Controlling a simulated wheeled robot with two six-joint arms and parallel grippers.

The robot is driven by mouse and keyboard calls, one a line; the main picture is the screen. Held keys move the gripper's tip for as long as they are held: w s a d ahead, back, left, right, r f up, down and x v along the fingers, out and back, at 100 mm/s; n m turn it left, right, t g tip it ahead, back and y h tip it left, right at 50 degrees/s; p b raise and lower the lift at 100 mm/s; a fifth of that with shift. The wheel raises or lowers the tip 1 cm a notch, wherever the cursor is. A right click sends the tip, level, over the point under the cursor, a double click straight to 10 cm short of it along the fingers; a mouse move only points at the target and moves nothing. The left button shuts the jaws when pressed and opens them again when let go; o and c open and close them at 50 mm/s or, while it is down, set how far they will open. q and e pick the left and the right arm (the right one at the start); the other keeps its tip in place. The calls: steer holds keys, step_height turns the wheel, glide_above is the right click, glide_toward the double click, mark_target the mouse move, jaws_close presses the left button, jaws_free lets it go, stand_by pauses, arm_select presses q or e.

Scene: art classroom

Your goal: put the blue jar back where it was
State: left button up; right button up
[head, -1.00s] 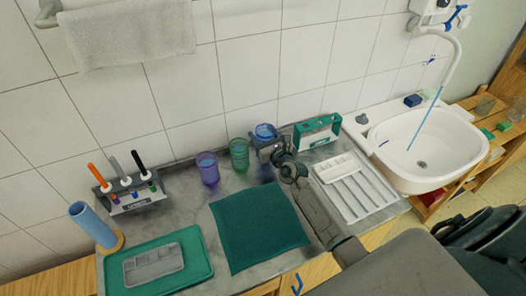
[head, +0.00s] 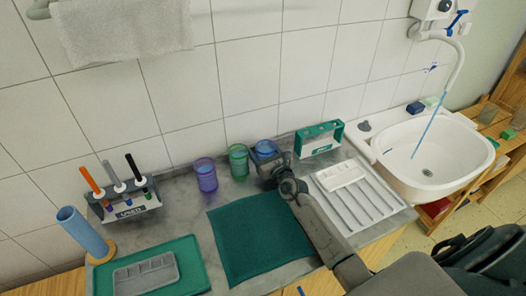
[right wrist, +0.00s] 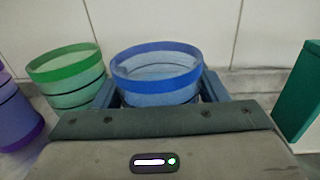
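The translucent blue jar (head: 265,147) is at the right end of a row with a green jar (head: 238,159) and a purple jar (head: 205,175) near the tiled wall. My right gripper (head: 268,158) is around it from the front. In the right wrist view the blue jar (right wrist: 156,72) is upright between my two fingers, which sit close against its sides. Its base is hidden, so I cannot tell whether it touches the counter. The green jar (right wrist: 68,78) stands to its left there. My left gripper is not in view.
A green-and-white holder (head: 319,140) stands right of the jar, near a white ribbed tray (head: 358,200). A green mat (head: 260,238) lies in front. A marker rack (head: 125,200) is at left, the sink (head: 430,155) at right.

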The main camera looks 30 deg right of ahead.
steer(key=shift+r, duration=0.25)
steer(key=s+p, duration=0.2)
steer(key=s, duration=1)
steer(key=shift+d+f, duration=0.1)
steer(key=shift+s, duration=0.15)
